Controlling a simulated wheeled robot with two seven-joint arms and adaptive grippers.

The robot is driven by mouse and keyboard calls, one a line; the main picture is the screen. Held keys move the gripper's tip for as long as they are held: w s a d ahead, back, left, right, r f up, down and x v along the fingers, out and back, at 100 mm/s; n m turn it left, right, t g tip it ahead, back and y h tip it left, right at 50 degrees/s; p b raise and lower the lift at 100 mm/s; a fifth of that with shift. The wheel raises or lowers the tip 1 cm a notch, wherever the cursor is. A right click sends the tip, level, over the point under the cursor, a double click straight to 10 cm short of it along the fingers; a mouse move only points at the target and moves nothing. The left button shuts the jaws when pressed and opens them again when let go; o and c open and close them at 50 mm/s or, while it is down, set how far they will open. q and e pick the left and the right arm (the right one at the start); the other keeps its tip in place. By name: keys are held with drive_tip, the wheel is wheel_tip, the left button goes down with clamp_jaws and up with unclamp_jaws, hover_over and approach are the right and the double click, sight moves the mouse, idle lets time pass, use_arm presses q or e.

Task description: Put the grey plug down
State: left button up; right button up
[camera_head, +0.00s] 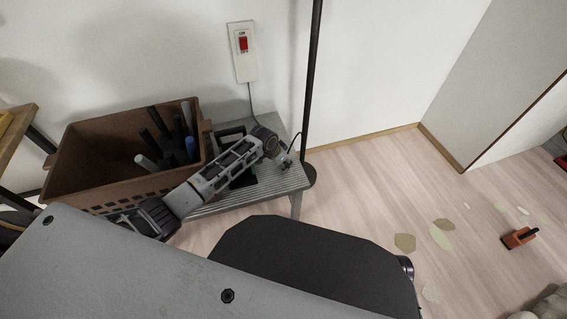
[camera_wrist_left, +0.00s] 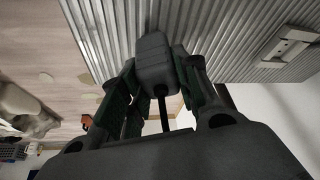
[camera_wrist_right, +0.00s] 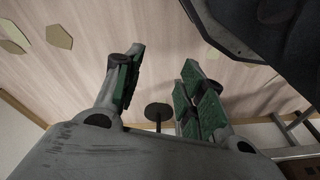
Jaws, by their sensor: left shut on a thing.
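The grey plug (camera_wrist_left: 155,62) shows in the left wrist view as a dark grey block with rounded edges. My left gripper (camera_wrist_left: 157,75) is shut on it, one finger at each side, and a dark cord runs back between the fingers. Behind the plug is the ribbed top of a grey bench (camera_head: 225,201); I cannot tell whether they touch. In the head view my left gripper (camera_head: 283,157) is over the bench's right end, and the plug is hard to make out there. My right gripper (camera_wrist_right: 165,75) is open and empty above the floor.
A brown crate (camera_head: 85,130) with several tools stands at the bench's left. A black pole (camera_head: 312,80) rises by the bench's right end. A red switch (camera_head: 242,42) is on the wall above.

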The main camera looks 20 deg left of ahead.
use_arm(q)
drive_tip(key=shift+f, duration=0.1)
drive_tip(key=o, duration=1.1)
use_arm(e)
drive_tip(key=shift+f, duration=0.15)
use_arm(q)
drive_tip(key=shift+v, duration=0.8)
drive_tip(key=p+v, duration=0.1)
drive_tip(key=v, duration=0.2)
drive_tip(key=shift+r+p, duration=0.3)
drive_tip(key=shift+p+v, duration=1)
drive_tip(key=shift+v, duration=2.6)
use_arm(e)
wheel_tip(320, 180, down, 9)
drive_tip(key=d, duration=0.2)
drive_tip(key=shift+s, duration=0.4)
